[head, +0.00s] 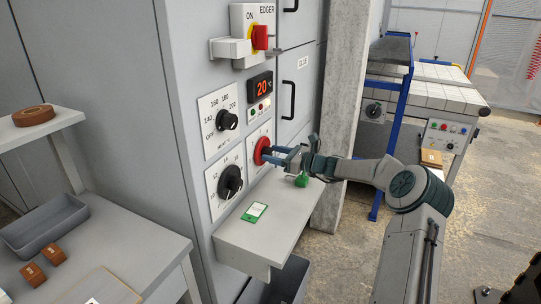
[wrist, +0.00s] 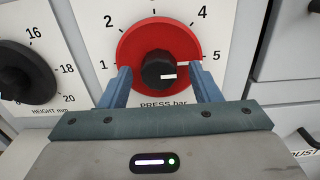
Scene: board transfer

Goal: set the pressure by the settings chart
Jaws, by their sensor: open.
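The red pressure knob (head: 261,150) is on the grey machine's front panel. In the wrist view the red knob (wrist: 135,50) has a black hub and a scale from 1 at left to 5 at right, labelled PRESS bar. A white mark lies at the hub's lower right, toward the 5 side. My gripper (wrist: 165,82) is open, its blue fingers at the knob's lower left and lower right; I cannot tell whether they touch it. My gripper also shows in the head view (head: 276,156). A green-edged card (head: 254,212), possibly the settings chart, lies on the ledge, too small to read.
The height dial (head: 231,181) sits below left of the red knob, the temperature dial (head: 227,120) above left. A red switch (head: 260,37) is higher up. A grey post (head: 345,110) stands right.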

